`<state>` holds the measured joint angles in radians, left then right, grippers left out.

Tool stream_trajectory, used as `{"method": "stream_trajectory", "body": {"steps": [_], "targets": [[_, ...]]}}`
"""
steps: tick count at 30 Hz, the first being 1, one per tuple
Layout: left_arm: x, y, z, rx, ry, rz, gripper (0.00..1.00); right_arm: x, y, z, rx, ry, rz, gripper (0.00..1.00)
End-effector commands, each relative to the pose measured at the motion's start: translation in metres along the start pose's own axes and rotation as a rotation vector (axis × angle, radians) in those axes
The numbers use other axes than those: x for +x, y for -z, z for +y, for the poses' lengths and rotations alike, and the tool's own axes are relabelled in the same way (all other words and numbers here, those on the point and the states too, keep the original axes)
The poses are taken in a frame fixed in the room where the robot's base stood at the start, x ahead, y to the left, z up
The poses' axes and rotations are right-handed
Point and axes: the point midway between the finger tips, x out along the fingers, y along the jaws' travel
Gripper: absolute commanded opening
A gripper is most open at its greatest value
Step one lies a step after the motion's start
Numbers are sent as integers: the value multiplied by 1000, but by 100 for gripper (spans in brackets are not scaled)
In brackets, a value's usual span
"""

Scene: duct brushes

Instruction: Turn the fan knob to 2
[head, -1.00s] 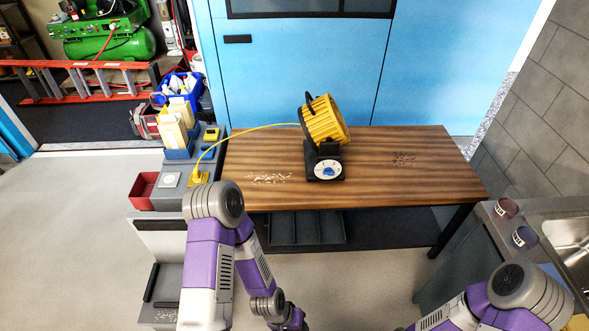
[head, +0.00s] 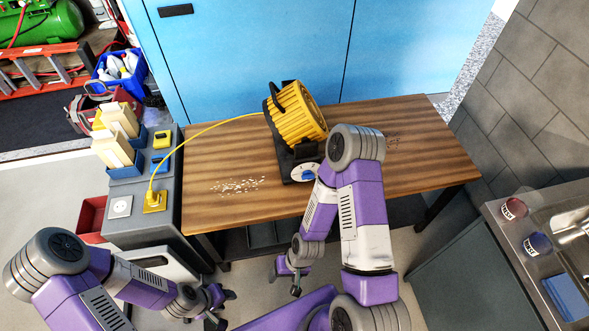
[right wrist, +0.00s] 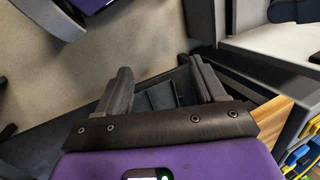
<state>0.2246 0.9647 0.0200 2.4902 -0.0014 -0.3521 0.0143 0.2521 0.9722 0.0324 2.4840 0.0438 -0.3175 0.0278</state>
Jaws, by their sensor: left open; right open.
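The yellow fan (head: 300,112) stands on a black base on the wooden table (head: 400,160), near its middle. Its white dial with a blue knob (head: 308,175) faces me on the front of the base, partly hidden by my right arm. The knob setting is too small to read. My right gripper (head: 284,282) is below the table's front edge, apart from the knob; in the right wrist view (right wrist: 160,90) its jaws are open and empty. My left gripper (head: 218,306) is low at the front, left of the right one, open and away from the fan.
A yellow cord runs from the fan to a yellow plug (head: 155,201) on the grey side cabinet (head: 135,228), left of the table. Debris (head: 238,186) lies on the table. A sink counter (head: 500,220) with two cups stands at right. A blue cabinet wall is behind.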

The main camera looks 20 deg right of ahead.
Motion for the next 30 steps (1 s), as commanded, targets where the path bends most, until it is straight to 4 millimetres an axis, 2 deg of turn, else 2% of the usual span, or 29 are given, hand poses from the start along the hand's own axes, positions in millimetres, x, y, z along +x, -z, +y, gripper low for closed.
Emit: {"method": "stream_trajectory", "body": {"steps": [4,7,11,14,17,20,23,26,27,29,30], "targets": [[-11,-1,4,0,0,-1,43,-1,-30,7,205,-4,-160,74],[-16,-1,6,0,0,-1,43,-1,-60,0,368,38,-332,74],[-23,-1,8,0,0,-1,43,-10,-85,-30,580,178,-548,74],[-28,-2,10,0,0,-1,43,-23,-86,-62,745,348,-681,74],[-33,-2,12,0,0,-1,43,-41,-67,-94,911,563,-770,74],[-38,-2,14,0,0,0,43,-61,-31,-116,1077,815,-804,74],[-43,-2,16,-1,0,0,43,-82,19,-121,1243,1089,-772,74],[-48,-2,18,0,0,0,43,-101,75,-105,1408,1371,-663,74],[-50,-2,19,0,0,0,43,-108,96,-92,1472,1481,-597,74],[-53,-2,20,0,0,0,43,-117,126,-68,1564,1635,-478,74],[-55,-2,20,0,0,0,43,-122,142,-49,1621,1726,-389,74]]}}
